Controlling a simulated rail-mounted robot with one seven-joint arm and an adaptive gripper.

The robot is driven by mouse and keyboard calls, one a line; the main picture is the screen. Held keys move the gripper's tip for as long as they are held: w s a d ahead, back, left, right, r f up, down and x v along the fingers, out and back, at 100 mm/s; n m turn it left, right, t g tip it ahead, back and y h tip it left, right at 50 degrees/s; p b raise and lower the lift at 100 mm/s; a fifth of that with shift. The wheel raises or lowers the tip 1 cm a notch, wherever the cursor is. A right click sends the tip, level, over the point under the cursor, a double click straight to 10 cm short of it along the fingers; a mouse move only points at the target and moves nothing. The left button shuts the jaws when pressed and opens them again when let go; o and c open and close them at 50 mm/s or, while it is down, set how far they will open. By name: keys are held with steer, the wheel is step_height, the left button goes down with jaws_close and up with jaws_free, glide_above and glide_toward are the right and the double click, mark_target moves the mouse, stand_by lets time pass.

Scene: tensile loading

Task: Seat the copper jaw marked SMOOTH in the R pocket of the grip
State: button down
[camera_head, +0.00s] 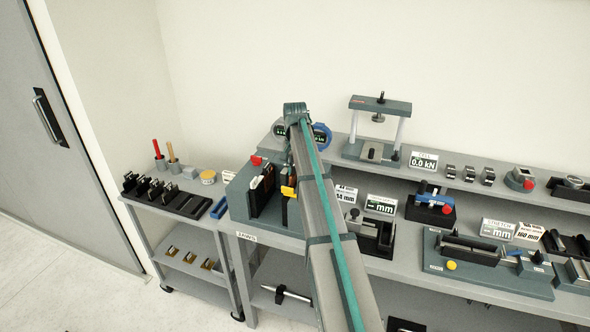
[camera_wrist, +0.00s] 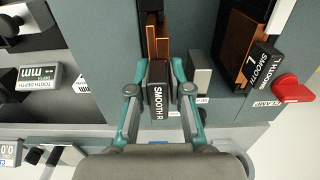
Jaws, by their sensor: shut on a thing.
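In the wrist view my gripper (camera_wrist: 160,70) is shut on a black block marked SMOOTH R (camera_wrist: 158,100), one teal finger on each side. Copper-brown surfaces (camera_wrist: 158,45) show just beyond the block, in line with it. I cannot tell how far the jaw sits inside the pocket. To the right, a copper jaw marked SMOOTH (camera_wrist: 262,66) stands in the other side of the grip, with a red clamp lever (camera_wrist: 292,90) beside it.
A black rack (camera_head: 165,195) with several dark pieces stands on the left cart, with brass-coloured pieces on the shelf below. Right of my arm are display cards (camera_head: 381,204), a black fixture (camera_head: 374,236) and a blue-topped tool (camera_head: 432,205). A press frame (camera_head: 379,130) stands behind.

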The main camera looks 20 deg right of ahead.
steer(key=shift+f+b, duration=0.3)
steer(key=shift+f, duration=0.55)
steer(key=c, duration=1)
jaws_free()
steer(key=shift+s+f, duration=0.1)
step_height(320, 180, up, 12)
steer(key=shift+r, duration=0.1)
